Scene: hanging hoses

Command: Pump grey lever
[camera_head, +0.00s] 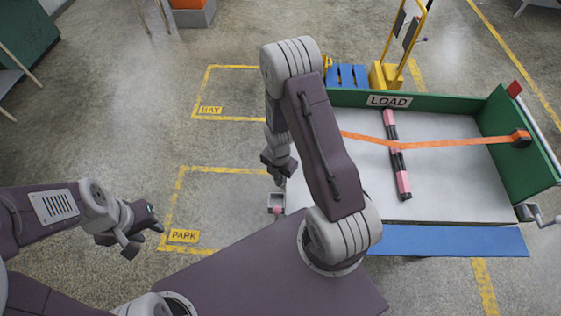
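A grey crank-like handle (541,216) sticks out at the front right corner of the bay marked LOAD; I cannot tell if it is the grey lever. A small grey fitting with a pinkish part (276,203) sits at the bay's front left corner, just below my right gripper. My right gripper (277,172) hangs pointing down at the bay's left edge, apart from the handle; its finger gap is hard to make out. My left gripper (144,240) is open and empty over the floor at the left, far from both. My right arm hides part of the bay.
The grey bay floor (450,180) has green walls (430,103), an orange strap (440,143) and a pink-and-black bar (398,160). A blue strip (450,241) runs along its front. A yellow trolley (385,75) stands behind. Floor areas marked BAY and PARK are clear.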

